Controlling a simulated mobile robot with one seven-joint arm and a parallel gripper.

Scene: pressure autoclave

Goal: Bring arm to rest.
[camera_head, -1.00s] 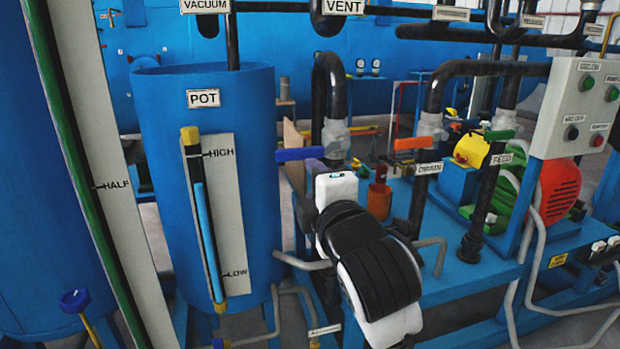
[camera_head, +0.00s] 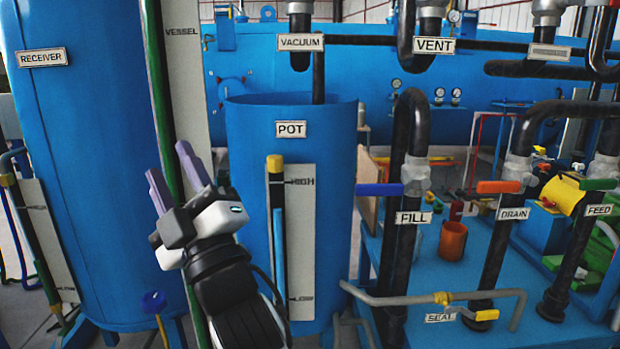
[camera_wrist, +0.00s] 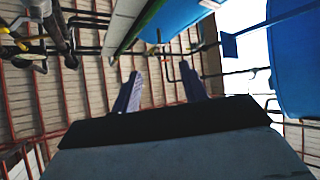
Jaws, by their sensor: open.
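My gripper (camera_head: 176,176) is raised in front of the vessel gauge strip, left of the blue pot, in the head view. Its two pale purple fingers point up and stand apart with nothing between them. In the wrist view the fingers (camera_wrist: 160,92) also stand apart and empty, pointing toward the roof. The black and white wrist and forearm run down to the bottom of the head view and cover part of the gauge strip and the pot's left side.
The blue pot (camera_head: 240,130) stands right of my gripper, the receiver tank (camera_head: 90,130) left. Fill (camera_head: 379,190), drain (camera_head: 499,187) and feed (camera_head: 598,184) valve handles lie right. An orange cup (camera_head: 453,241) stands on the blue bench. A blue-knobbed valve (camera_head: 154,302) is low left.

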